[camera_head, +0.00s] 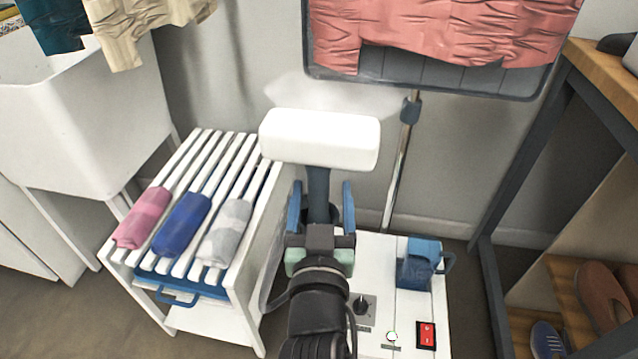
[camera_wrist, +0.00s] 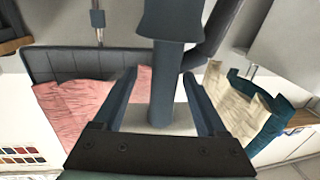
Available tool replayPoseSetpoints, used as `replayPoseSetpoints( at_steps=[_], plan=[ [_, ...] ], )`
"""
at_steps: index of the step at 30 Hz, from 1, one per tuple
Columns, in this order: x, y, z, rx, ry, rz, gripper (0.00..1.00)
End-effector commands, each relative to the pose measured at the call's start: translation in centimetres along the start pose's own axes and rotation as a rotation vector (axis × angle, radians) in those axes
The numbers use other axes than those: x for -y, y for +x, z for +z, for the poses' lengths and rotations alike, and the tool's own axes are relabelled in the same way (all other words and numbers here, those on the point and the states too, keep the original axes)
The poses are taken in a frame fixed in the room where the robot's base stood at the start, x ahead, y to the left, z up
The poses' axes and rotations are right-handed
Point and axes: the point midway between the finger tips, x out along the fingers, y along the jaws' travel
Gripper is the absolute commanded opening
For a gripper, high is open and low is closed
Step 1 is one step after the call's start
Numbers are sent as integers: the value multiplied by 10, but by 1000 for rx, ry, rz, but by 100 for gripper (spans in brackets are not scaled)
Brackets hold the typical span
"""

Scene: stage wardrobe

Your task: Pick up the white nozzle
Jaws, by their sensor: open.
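The white nozzle (camera_head: 320,138) is a wide rounded block on top of a dark upright handle (camera_head: 319,192), above the white steamer unit. Pale steam shows behind it. My gripper (camera_head: 321,185) is open, with one blue finger on each side of the handle just below the white head. In the wrist view my gripper (camera_wrist: 160,73) has the dark handle (camera_wrist: 164,85) between its fingers, with a gap visible on both sides. A pale surface behind the lower handle there looks like the nozzle head, mostly hidden by my gripper.
The white steamer unit (camera_head: 412,312) has a dial, a red switch and a blue holder (camera_head: 420,265). A white slatted rack (camera_head: 258,190) with rolled cloths stands left. A pink garment (camera_head: 430,35) hangs on a board behind. A shoe shelf (camera_head: 570,285) stands right.

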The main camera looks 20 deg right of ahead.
Motion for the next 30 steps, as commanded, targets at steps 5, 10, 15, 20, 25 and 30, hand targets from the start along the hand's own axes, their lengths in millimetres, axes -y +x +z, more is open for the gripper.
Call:
replayPoseSetpoints(
  at_steps=[5,10,15,20,25,30],
  plan=[
    [6,24,-1,-3,2,0,74],
    [5,40,-1,-1,0,1,74],
    [5,42,-1,0,-1,0,74],
    [5,42,-1,0,-1,0,67],
    [5,42,-1,0,-1,0,37],
    [5,42,-1,0,-1,0,6]
  ],
)
